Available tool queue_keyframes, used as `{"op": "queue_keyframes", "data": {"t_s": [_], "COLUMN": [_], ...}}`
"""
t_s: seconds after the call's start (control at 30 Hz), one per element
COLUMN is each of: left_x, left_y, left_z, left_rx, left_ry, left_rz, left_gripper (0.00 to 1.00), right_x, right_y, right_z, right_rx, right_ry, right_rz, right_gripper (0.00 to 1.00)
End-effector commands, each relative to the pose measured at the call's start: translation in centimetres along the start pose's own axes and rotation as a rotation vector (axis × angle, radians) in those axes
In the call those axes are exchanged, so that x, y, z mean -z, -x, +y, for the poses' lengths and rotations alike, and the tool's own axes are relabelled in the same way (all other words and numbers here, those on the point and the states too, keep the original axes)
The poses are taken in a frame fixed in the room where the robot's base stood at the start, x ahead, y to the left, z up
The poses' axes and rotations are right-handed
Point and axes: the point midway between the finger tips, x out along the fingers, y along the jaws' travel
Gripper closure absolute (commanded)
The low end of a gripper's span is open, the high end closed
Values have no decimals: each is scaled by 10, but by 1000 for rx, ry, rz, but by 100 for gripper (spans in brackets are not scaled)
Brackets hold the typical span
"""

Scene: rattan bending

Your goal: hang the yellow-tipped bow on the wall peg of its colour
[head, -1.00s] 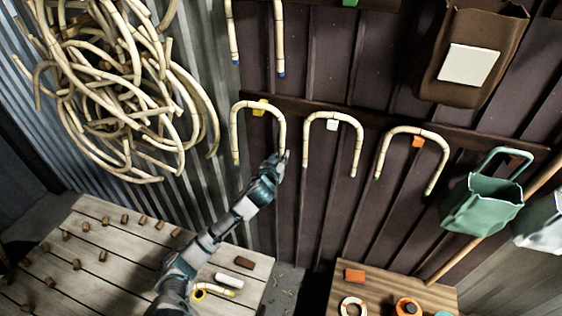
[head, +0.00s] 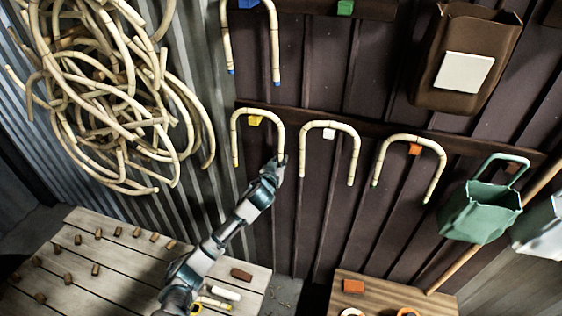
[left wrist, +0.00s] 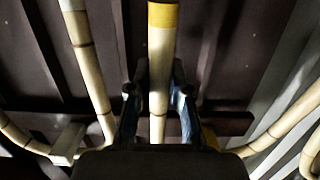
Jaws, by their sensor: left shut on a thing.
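The yellow-tipped bow (head: 236,137) is an upside-down U of pale rattan in front of the wall. The yellow peg (head: 255,121) shows just under its arch; I cannot tell whether the bow touches it. My left gripper (head: 278,163) is shut on the lower part of the bow's right leg. In the left wrist view my left gripper (left wrist: 158,100) has its fingers on both sides of that leg (left wrist: 161,60), with its yellow tip (left wrist: 163,15) beyond them. My right gripper is not in view.
Bows hang at the white peg (head: 328,134) and orange peg (head: 415,149); another hangs at the blue peg (head: 247,3). A green bag (head: 480,212) hangs right. A rattan coil (head: 110,100) is at left. Below are a slatted bench (head: 120,270) and a wooden table (head: 385,290).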

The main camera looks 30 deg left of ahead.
Motion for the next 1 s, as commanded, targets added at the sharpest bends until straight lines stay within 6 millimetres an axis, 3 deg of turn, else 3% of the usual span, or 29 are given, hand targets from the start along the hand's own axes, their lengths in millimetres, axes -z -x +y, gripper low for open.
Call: {"op": "queue_keyframes", "data": {"t_s": [0.17, 0.2, 0.3, 0.5, 0.67, 0.77, 1.0], "left_x": [0, 0, 0, 0, 0, -2, -2], "left_y": [0, 0, 0, 0, 4, 16, 68], "left_z": [0, 0, 1, 2, 2, 1, 0], "left_rx": [0, 0, 0, 0, -1, -2, -2], "left_ry": [1, 1, 0, -1, 0, 0, 0], "left_rz": [0, -1, -1, 0, -1, -1, -2], "left_gripper": [100, 76, 52, 52, 52, 52, 52], "right_x": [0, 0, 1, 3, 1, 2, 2], "right_y": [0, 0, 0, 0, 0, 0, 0], "right_z": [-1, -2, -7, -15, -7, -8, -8], "right_rx": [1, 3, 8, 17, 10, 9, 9], "right_ry": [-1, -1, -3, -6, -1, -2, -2], "right_rz": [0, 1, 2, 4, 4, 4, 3], "right_gripper": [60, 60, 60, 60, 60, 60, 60]}}
